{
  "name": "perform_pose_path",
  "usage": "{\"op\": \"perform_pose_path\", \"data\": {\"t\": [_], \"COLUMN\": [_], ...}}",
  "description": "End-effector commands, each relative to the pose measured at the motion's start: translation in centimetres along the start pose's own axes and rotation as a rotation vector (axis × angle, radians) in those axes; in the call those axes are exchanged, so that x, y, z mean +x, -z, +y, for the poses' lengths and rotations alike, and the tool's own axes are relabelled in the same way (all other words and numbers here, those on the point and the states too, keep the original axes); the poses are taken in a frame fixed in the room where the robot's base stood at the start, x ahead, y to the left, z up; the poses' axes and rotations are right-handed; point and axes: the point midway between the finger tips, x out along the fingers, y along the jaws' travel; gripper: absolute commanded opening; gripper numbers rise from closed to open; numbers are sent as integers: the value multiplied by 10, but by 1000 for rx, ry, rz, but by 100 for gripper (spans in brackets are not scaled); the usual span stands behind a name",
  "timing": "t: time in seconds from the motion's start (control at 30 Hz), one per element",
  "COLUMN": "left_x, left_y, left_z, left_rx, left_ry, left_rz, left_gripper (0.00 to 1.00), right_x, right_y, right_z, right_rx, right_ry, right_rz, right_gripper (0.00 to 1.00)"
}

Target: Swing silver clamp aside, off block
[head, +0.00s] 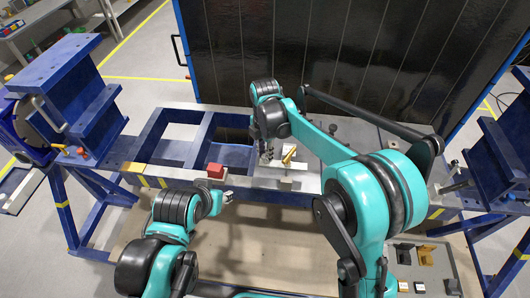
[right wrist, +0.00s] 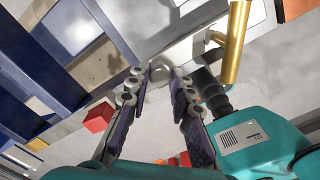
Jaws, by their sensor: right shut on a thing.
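The silver clamp (right wrist: 159,73) shows in the right wrist view as a rounded grey end between the tips of my right gripper (right wrist: 158,82). The purple-padded fingers close on it at their tips. In the head view my right gripper (head: 266,157) is low over the jig plate, and the clamp is too small there to tell apart. A pale metal block (head: 287,184) lies right of the gripper, near the plate's front edge. Whether the clamp touches the block I cannot tell. My left gripper (head: 228,197) is empty-looking in front of the jig; its jaws are too small to read.
A red block (head: 215,170) sits on the frame to the left. Blue frame beams (head: 160,150) flank the plate. A parts tray (head: 422,262) lies lower right.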

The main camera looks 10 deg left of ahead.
Motion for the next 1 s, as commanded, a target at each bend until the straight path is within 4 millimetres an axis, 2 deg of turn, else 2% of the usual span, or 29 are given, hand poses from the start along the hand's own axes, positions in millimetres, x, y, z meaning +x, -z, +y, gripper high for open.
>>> {"op": "perform_pose_path", "data": {"t": [0.1,0.13,0.2,0.47,0.6,0.77,1.0], "left_x": [0,0,0,0,0,0,0], "left_y": [0,0,0,0,0,0,0], "left_z": [0,0,0,0,0,0,0], "left_rx": [0,0,0,0,0,0,0], "left_ry": [0,0,0,0,0,0,0], "left_rz": [0,0,0,0,0,0,0], "left_gripper": [40,40,40,40,40,40,40], "right_x": [-1,-1,-1,0,-8,-35,-88], "right_y": [0,0,0,0,0,0,0], "right_z": [0,0,0,0,0,0,0], "right_rx": [-1,-1,-1,1,1,1,0], "right_ry": [0,0,0,0,0,0,0], "right_rz": [0,0,0,0,0,0,0], "right_gripper": [0,27,42,42,42,42,42]}}
